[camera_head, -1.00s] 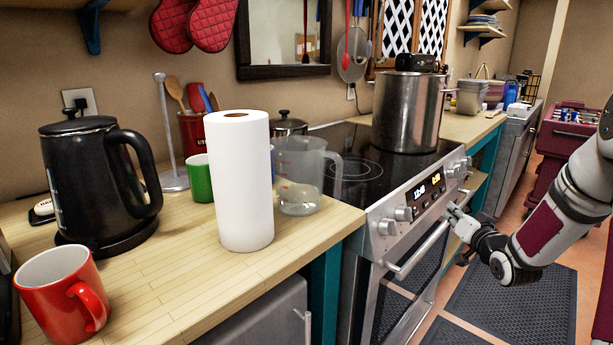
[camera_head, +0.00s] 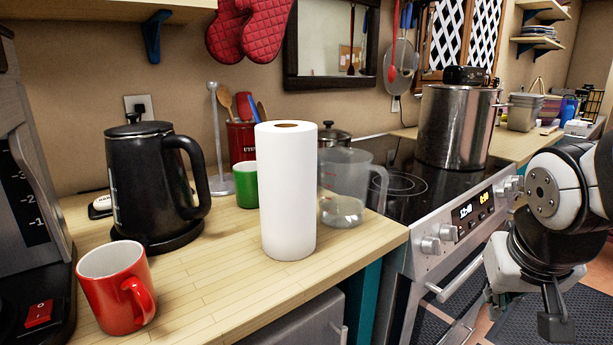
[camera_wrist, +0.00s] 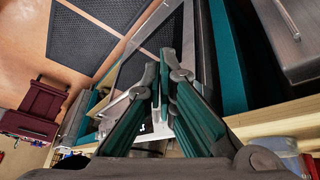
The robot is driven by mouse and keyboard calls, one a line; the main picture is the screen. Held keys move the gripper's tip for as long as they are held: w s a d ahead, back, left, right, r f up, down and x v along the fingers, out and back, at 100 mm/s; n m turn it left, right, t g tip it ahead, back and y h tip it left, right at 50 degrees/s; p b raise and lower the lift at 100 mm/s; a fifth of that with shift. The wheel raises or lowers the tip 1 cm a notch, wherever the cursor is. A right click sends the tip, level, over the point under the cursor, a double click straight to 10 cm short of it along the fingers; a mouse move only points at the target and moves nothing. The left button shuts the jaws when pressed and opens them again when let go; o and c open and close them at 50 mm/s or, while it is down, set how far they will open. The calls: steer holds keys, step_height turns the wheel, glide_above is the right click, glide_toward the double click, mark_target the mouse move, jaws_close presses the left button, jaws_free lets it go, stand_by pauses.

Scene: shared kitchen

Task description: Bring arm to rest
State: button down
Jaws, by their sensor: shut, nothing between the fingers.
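My arm (camera_head: 545,205) is folded at the right edge of the head view, in front of the stove. In the wrist view my gripper (camera_wrist: 160,84) shows two fingers with teal sides, brought together at their tips with nothing between them. It hangs in free air in front of the stove and touches nothing that I can see. In the head view the fingertips are hard to make out.
The stove (camera_head: 443,213) carries a large steel pot (camera_head: 455,128). On the wooden counter (camera_head: 215,285) stand a paper roll (camera_head: 287,195), a measuring jug (camera_head: 343,190), a black kettle (camera_head: 145,185), a green mug (camera_head: 245,185) and a red mug (camera_head: 115,290). Dark mats (camera_wrist: 103,30) lie on the floor.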

steer(key=s+a+n+g+y, duration=0.15)
steer(key=s+a, duration=0.25)
steer(key=s, duration=0.5)
steer(key=s+a+n+g+y, duration=0.1)
steer(key=s+a+g, duration=0.2)
steer(key=s, duration=0.7)
step_height(320, 180, up, 21)
steer(key=t+p, duration=0.4)
steer(key=p, duration=1.5)
steer(key=shift+a+p, duration=0.25)
steer(key=shift+p, duration=0.15)
steer(key=shift+w+f, duration=0.1)
